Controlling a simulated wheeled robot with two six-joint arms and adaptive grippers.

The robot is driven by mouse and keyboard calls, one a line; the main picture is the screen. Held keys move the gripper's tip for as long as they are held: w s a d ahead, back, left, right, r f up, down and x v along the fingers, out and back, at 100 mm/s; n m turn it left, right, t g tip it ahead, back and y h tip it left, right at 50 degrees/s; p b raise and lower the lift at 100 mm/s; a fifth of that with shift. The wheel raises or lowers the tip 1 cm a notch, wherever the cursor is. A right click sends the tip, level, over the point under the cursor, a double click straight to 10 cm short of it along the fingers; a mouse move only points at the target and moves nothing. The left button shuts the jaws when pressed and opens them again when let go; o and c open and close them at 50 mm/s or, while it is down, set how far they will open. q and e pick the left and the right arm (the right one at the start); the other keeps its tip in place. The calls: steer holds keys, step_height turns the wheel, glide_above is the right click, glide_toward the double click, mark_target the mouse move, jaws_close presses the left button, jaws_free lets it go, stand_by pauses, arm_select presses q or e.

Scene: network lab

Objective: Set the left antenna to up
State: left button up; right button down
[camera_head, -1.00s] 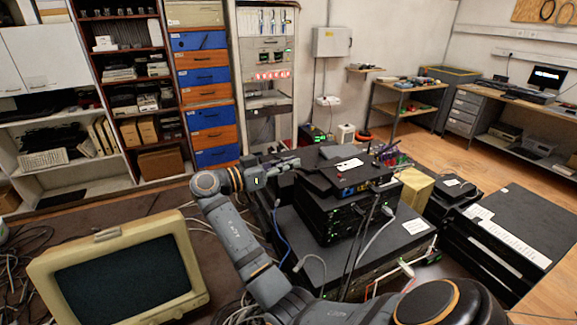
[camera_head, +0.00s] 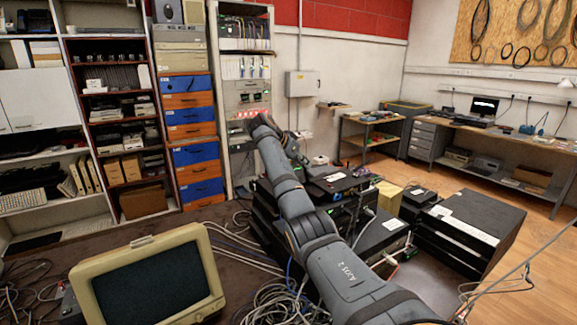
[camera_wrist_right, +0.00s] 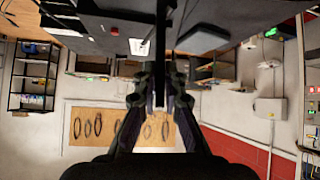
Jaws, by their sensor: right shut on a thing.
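The piece runs toward the dark router (camera_wrist_right: 118,38) at the top of that view. In the head view the black router (camera_head: 345,184), with a white label, lies on top of a stack of dark equipment. My right arm crosses in front of its left side, and I cannot make out the fingertips or the left antenna there. My left gripper is not in view.
A beige monitor (camera_head: 150,281) stands at the front left, with loose cables (camera_head: 275,302) beside it. A large black case (camera_head: 465,228) stands right of the stack. An open rack (camera_head: 243,70) and shelves (camera_head: 112,100) line the back. The wooden floor at right is mostly clear.

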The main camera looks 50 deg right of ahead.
steer(key=shift+s+d+r+y+p, duration=0.15)
steer(key=shift+d+r+y+p, duration=0.1)
steer(key=shift+d+y+p, duration=0.2)
steer(key=shift+d, duration=0.2)
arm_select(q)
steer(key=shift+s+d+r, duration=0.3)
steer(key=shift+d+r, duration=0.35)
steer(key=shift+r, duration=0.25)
arm_select(e)
steer(key=shift+y, duration=0.25)
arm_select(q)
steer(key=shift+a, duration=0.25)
arm_select(e)
steer(key=shift+f, duration=0.1)
steer(key=c, duration=1.4)
jaws_free()
steer(key=v, duration=1.2)
steer(key=shift+s, duration=0.3)
steer(key=shift+d, duration=0.1)
